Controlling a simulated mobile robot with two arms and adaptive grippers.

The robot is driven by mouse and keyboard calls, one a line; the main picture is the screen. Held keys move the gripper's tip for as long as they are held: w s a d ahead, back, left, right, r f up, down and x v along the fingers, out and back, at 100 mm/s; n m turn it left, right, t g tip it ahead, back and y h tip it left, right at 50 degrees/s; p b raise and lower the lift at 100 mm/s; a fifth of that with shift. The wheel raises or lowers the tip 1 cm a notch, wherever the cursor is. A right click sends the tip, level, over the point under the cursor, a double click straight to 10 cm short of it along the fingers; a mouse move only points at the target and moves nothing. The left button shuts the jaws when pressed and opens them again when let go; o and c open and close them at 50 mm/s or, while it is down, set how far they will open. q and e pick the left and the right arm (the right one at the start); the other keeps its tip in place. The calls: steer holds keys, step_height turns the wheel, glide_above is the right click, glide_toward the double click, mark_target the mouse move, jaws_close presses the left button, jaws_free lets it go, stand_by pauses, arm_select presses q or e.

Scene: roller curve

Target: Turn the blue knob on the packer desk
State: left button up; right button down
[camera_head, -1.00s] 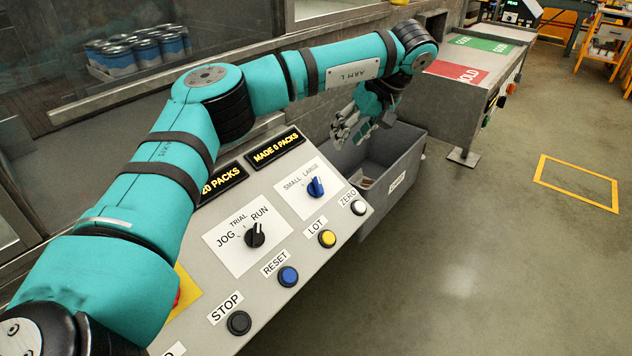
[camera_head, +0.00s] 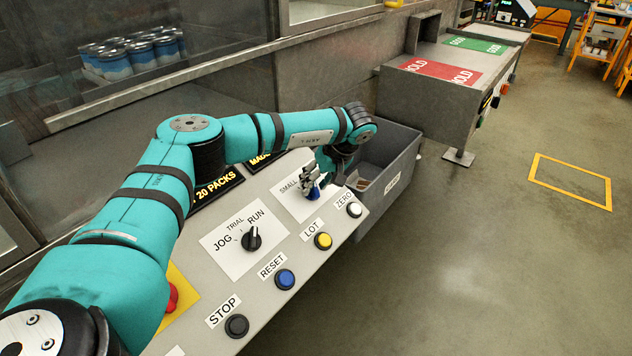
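The packer desk (camera_head: 285,225) is a sloped grey panel below my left arm. The blue knob (camera_head: 314,192) sits on a white plate by the "SMALL" label at the panel's upper right. It is partly hidden. My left gripper (camera_head: 312,184) is right at the blue knob, its grey fingers pointing down over it. I cannot tell whether the fingers touch the knob or how far they are closed. My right gripper is not in view.
A black JOG/TRIAL/RUN knob (camera_head: 251,238) is on the same panel. A blue RESET button (camera_head: 284,279), yellow LOT button (camera_head: 323,241), white ZERO button (camera_head: 354,210) and dark STOP button (camera_head: 237,325) line the front edge. A grey bin (camera_head: 402,165) stands beyond the desk.

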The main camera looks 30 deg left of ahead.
arm_select(q)
steer(key=c, duration=0.7)
jaws_close()
